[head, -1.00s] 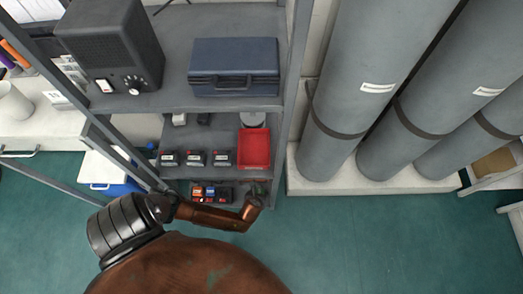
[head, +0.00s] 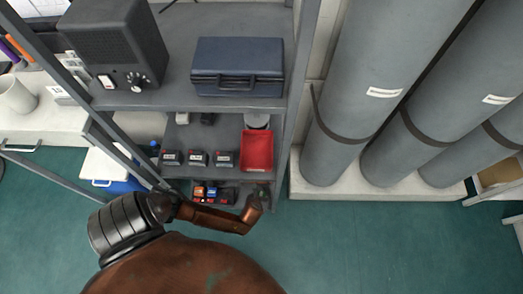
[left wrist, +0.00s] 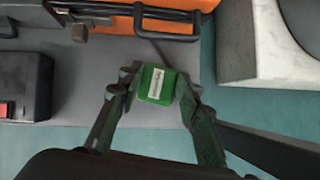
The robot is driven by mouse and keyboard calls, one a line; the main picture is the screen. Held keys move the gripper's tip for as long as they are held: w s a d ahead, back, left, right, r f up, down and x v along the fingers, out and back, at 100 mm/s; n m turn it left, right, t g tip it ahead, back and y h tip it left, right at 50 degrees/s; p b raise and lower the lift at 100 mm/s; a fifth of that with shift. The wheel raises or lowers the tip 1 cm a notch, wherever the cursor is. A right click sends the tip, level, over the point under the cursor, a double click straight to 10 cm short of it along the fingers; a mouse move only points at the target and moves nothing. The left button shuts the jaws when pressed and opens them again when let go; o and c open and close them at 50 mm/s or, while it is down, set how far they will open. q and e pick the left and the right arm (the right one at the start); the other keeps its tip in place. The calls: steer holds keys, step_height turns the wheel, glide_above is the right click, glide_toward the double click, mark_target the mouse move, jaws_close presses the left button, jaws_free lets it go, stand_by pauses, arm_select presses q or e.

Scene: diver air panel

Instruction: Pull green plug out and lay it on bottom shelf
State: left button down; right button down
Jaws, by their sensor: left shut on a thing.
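The green plug (left wrist: 155,84), a small green block with a pale label, sits between the fingertips of my left gripper (left wrist: 157,88) in the left wrist view. The gripper is shut on it. Grey shelf surface (left wrist: 85,75) shows behind the plug; I cannot tell whether the plug touches it. In the head view my left gripper (head: 262,192) is at the right end of the bottom shelf, small and dark, and the plug cannot be made out there. A dark unit with orange, blue and red parts (head: 212,193) is left of the gripper on that shelf. My right gripper is not in view.
Above are a red tray (head: 257,150) and several dark boxes (head: 197,159) on the middle shelf, and a blue case (head: 237,68) on the upper shelf. A shelf post (head: 290,120) and grey cylinders (head: 365,110) stand to the right. A dark box (left wrist: 25,88) is at left in the wrist view.

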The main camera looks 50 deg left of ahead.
arm_select(q)
steer(key=c, duration=1.3)
jaws_free()
steer(key=v, duration=1.2)
